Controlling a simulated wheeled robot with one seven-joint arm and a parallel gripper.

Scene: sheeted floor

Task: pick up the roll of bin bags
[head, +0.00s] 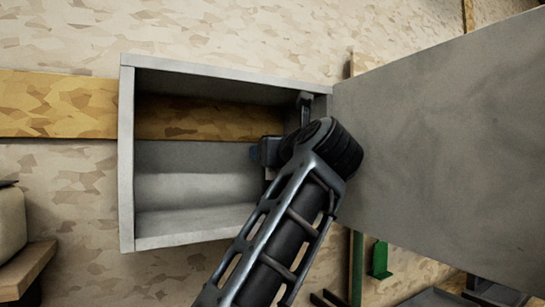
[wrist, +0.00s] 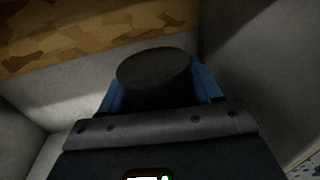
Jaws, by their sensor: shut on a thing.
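The roll of bin bags (wrist: 153,68) is a dark, upright-looking cylinder in the wrist view. The blue fingers of my gripper (wrist: 158,88) sit on its left and right sides and are shut on it. In the head view my gripper (head: 257,152) is inside the open grey cabinet (head: 127,160), near its right side. The roll cannot be made out in the head view. The lower part of the roll is hidden behind my gripper body in the wrist view, so I cannot tell whether it touches the cabinet floor.
The cabinet door (head: 440,140) stands wide open to the right, close beside my arm. The left part of the cabinet is empty. A wooden ledge (head: 25,270) with a pale object (head: 10,222) is at the lower left. A green item (head: 379,262) is below the door.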

